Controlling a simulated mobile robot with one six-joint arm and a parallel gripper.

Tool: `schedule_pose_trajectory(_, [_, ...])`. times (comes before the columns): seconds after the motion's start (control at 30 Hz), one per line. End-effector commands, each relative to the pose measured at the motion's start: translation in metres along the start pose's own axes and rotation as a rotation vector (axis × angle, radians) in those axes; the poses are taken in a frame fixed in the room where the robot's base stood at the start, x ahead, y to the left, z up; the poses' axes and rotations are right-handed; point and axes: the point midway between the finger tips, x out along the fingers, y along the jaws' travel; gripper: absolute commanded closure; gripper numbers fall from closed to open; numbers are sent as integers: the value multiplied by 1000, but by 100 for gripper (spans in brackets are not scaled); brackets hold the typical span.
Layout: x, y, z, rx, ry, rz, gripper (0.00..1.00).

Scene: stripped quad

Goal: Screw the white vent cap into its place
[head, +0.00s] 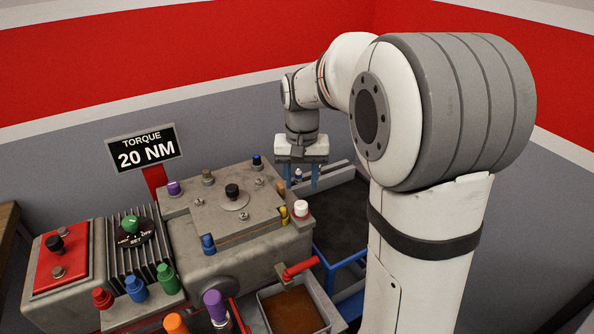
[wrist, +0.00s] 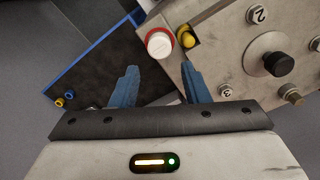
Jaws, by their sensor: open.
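The white vent cap (head: 301,208) stands upright on a red ring at the right corner of the grey metal housing (head: 190,225). In the wrist view, the white cap (wrist: 159,44) is seen from above, ringed in red, just beyond the gap between my fingertips. I cannot tell how deep it sits. My gripper (head: 301,182) is open, pointing down, behind and above the cap in the head view. Its blue fingers (wrist: 160,78) show in the wrist view with nothing between them, apart from the cap.
A yellow plug (wrist: 187,37) is close beside the cap. A black-knobbed round cover (wrist: 268,63) and several bolts stand on the housing. A dark, blue-edged tray (wrist: 92,75) lies alongside. A red-handled lever (head: 299,269) sticks out below the cap in the head view.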

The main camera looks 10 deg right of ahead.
Motion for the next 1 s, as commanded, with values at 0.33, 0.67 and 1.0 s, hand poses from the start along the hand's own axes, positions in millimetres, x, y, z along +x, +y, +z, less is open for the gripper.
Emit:
schedule_pose_trajectory(0.33, [49,0,1,0,-3,1,58])
schedule_pose_trajectory(0.67, [75,0,1,0,-1,0,58])
schedule_pose_trajectory(1.0, [75,0,1,0,0,0,66])
